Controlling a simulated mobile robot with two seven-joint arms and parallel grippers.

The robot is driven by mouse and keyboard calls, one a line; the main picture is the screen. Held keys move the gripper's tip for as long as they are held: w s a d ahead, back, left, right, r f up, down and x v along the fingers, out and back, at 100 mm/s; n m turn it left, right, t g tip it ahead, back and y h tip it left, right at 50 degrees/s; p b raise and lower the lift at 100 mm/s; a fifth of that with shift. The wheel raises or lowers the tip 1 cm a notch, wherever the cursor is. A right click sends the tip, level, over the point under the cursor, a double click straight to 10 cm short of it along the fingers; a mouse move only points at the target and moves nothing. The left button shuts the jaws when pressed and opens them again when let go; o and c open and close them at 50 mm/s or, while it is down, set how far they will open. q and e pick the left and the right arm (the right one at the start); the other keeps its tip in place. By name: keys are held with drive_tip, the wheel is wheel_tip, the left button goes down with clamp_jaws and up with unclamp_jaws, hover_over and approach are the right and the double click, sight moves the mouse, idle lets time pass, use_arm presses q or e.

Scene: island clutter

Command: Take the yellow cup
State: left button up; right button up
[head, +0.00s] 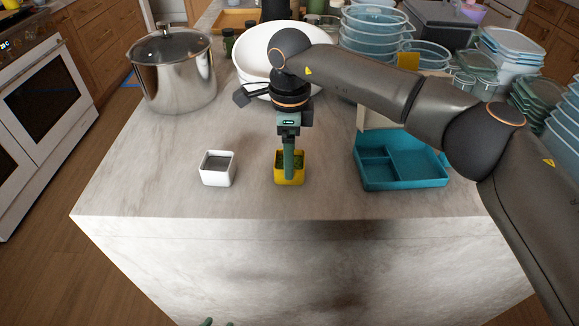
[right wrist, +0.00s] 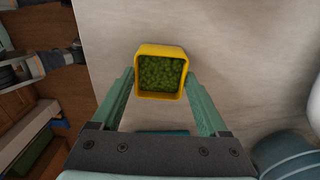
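The yellow cup (head: 289,181) is a small square cup with green contents, standing on the marble island near its front edge. My right gripper (head: 289,172) points down over it. In the right wrist view the cup (right wrist: 160,95) sits between the two green fingertips (right wrist: 161,76), which are spread on either side with narrow gaps; contact is not visible. In the head view the near finger hides part of the cup.
A white square cup (head: 217,179) stands left of the yellow cup. A teal divided box (head: 405,183) lies to the right. A steel pot (head: 175,85), a white bowl (head: 250,45) and stacked containers (head: 375,30) fill the back. The marble top (head: 125,180) is clear at front left.

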drive_tip(key=c, duration=0.8)
drive_tip(key=shift+r+p, duration=1.45)
drive_tip(key=shift+r, duration=0.6)
